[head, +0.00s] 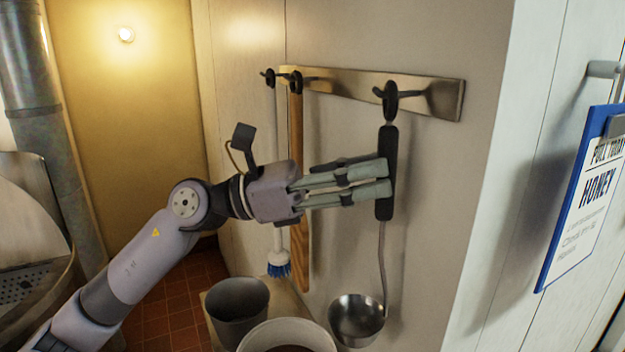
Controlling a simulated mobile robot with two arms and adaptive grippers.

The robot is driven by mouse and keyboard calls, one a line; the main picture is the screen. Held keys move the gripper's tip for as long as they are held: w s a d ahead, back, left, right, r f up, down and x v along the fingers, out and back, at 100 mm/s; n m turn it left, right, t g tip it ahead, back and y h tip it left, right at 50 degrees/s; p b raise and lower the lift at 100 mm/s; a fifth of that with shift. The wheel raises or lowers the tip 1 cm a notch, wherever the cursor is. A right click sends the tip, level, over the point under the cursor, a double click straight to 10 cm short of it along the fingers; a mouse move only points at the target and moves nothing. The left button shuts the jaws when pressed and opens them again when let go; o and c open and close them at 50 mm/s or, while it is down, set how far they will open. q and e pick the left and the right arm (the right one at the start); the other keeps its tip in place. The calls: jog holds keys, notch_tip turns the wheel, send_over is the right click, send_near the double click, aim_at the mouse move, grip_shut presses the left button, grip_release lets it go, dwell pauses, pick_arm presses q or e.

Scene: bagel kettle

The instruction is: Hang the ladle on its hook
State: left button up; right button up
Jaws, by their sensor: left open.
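The ladle has a black handle (386,205), a thin metal stem and a steel bowl (357,318). It hangs upright against the wall, its top end at the right-hand black hook (391,97) on the metal rail (335,86). My left gripper (388,178) is open. Its fingertips are at the ladle's handle, partly overlapping it in the picture; I cannot tell whether they touch it. My right gripper is not in view.
A brush with blue bristles (279,268) and a wooden-handled tool (299,200) hang left of the ladle. A grey bucket (237,308) and a pale round container (288,335) stand below. A blue clipboard (580,200) hangs at right.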

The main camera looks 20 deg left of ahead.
pick_arm(q)
jog(key=v, duration=1)
jog(key=shift+a, duration=0.25)
